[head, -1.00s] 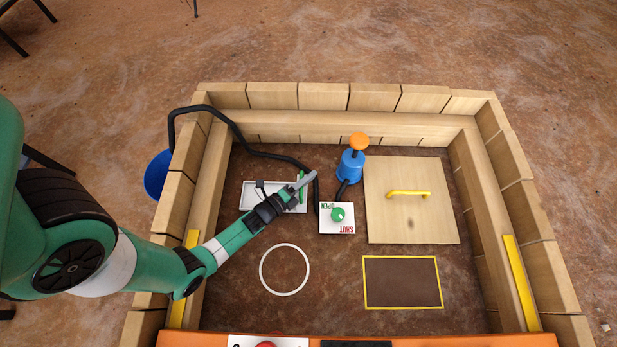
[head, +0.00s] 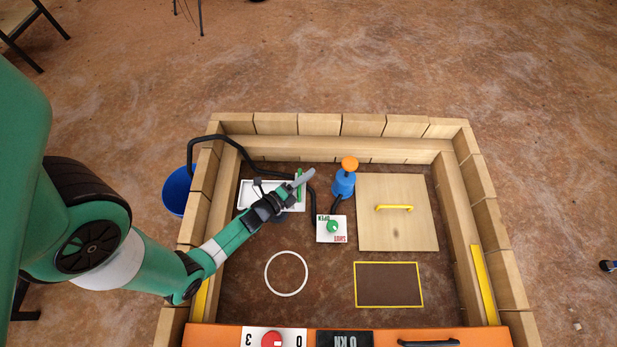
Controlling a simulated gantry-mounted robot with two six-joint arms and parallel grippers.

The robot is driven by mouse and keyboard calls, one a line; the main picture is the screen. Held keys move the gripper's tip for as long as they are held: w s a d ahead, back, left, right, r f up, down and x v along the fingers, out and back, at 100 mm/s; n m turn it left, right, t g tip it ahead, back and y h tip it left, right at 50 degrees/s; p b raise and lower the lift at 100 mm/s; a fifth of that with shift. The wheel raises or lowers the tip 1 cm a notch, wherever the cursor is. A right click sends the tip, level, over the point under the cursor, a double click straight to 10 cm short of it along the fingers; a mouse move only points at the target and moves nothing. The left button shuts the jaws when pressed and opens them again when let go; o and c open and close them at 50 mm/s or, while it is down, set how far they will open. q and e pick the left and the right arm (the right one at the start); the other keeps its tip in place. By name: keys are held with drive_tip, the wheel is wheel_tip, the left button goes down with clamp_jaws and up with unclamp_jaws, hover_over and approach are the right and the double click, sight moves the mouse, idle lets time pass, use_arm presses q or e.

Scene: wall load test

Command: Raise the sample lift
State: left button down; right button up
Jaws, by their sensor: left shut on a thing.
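My left gripper (head: 300,181) is over the right end of a white tray (head: 246,203). Its grey fingers are shut across a thin green bar (head: 299,194) at that end; the arm hides part of the tray and the exact hold. A blue pump-like body (head: 343,187) with an orange knob (head: 349,163) stands just right of it. A white box (head: 323,238) marked OPEN and SHUT carries a green knob (head: 332,227). I cannot tell which part is the sample lift. My right gripper is not in view.
A black hose (head: 245,155) runs over the wooden wall (head: 362,124) by a blue bucket (head: 178,190). A wooden board (head: 398,233) has a yellow handle (head: 394,208). The orange front panel (head: 470,336) carries a red knob (head: 271,339). The floor around the white ring (head: 287,294) is clear.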

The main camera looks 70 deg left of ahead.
use_arm(q)
wheel_tip(320, 180, up, 5)
drive_tip(key=p, duration=0.2)
drive_tip(key=shift+w+p, duration=0.15)
drive_tip(key=shift+p, duration=0.25)
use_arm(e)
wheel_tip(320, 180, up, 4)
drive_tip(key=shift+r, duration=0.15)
use_arm(q)
drive_tip(key=shift+r, duration=0.15)
drive_tip(key=c, duration=0.8)
unclamp_jaws()
drive_tip(key=shift+c, duration=0.2)
drive_tip(key=shift+s, duration=0.2)
drive_tip(key=p+v, duration=0.4)
drive_tip(key=v, duration=0.7)
drive_tip(key=shift+s, duration=0.2)
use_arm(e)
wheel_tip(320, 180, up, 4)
